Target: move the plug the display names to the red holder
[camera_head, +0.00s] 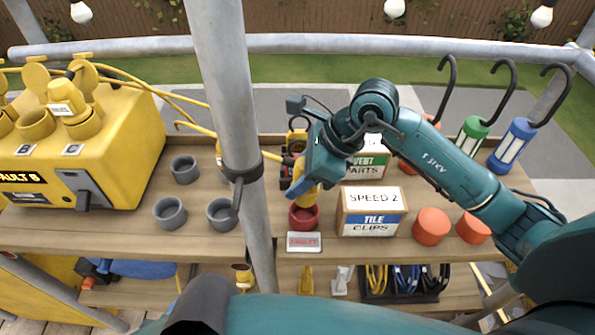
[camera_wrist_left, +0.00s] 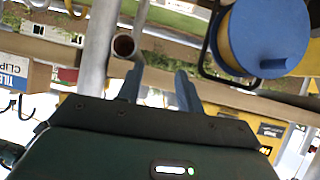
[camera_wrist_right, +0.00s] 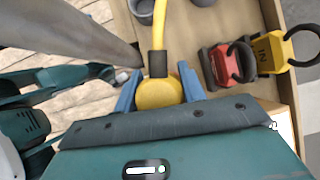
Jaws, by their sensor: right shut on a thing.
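My right gripper (camera_head: 318,178) is shut on a yellow plug (camera_head: 304,194), directly over the red holder (camera_head: 304,217). The plug's lower end is at the holder's mouth; I cannot tell how deep it sits. In the right wrist view the plug (camera_wrist_right: 160,93) is between the fingers (camera_wrist_right: 158,90), its yellow cable running up. A sign reading FAULTY (camera_head: 304,242) is in front of the holder. The yellow box (camera_head: 120,140) at left has a dark display (camera_head: 24,178), reading what looks like FAULT 5, and sockets labelled B and C. My left gripper (camera_wrist_left: 158,88) is open and empty.
A grey pole (camera_head: 232,100) stands just left of the red holder. Several grey cups (camera_head: 170,213) are between box and pole. A tile clips box (camera_head: 372,212) and orange cups (camera_head: 432,226) are right. A blue reel (camera_wrist_left: 262,38) hangs near the left gripper.

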